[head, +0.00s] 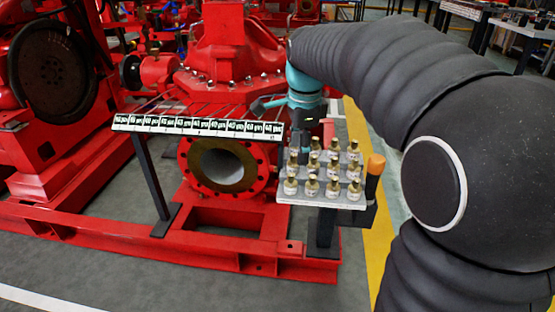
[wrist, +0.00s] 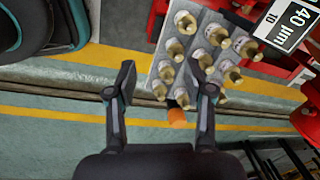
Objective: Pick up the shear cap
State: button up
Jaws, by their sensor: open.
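A grey tray (head: 322,198) holds several small white-labelled bottles with brass-coloured tops (head: 333,187). I cannot tell which thing, if any, is the shear cap. My gripper (head: 307,128) hangs above the tray's back left part in the head view, largely hidden by its own wrist. In the wrist view my gripper (wrist: 162,88) has its two fingers wide apart with nothing between them. The right finger overlaps the bottles in the picture. The tray's edge (wrist: 156,88) lies between the fingers in the picture, farther away.
An orange-topped dark handle (head: 376,164) stands upright at the tray's right side. A rack of labelled plates (head: 200,126) stands left of the tray. The red pumpset (head: 232,55) is behind. Clear floor with a yellow stripe (head: 372,225) lies to the right.

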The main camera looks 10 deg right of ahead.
aim_at(291, 174)
jog(key=w+f+m+g, duration=0.1)
jog(key=w+m, duration=0.4)
jog(key=w, duration=0.2)
jog(key=shift+m, duration=0.5)
jog(key=f, duration=0.6)
jog(key=w+f+b, duration=0.1)
jog(key=f, duration=0.2)
jog(key=shift+f, duration=0.15)
jog(key=shift+s+f+b, duration=0.15)
jog(key=shift+f+b, duration=0.25)
jog(key=shift+f, duration=0.95)
jog(key=shift+s+f+b, duration=0.1)
jog(key=shift+f+b, duration=0.25)
jog(key=shift+f, duration=0.95)
jog(key=c, duration=0.9)
notch_tip(291, 174, up, 10)
jog(key=shift+r+p, duration=0.1)
jog(key=shift+p, duration=1.1)
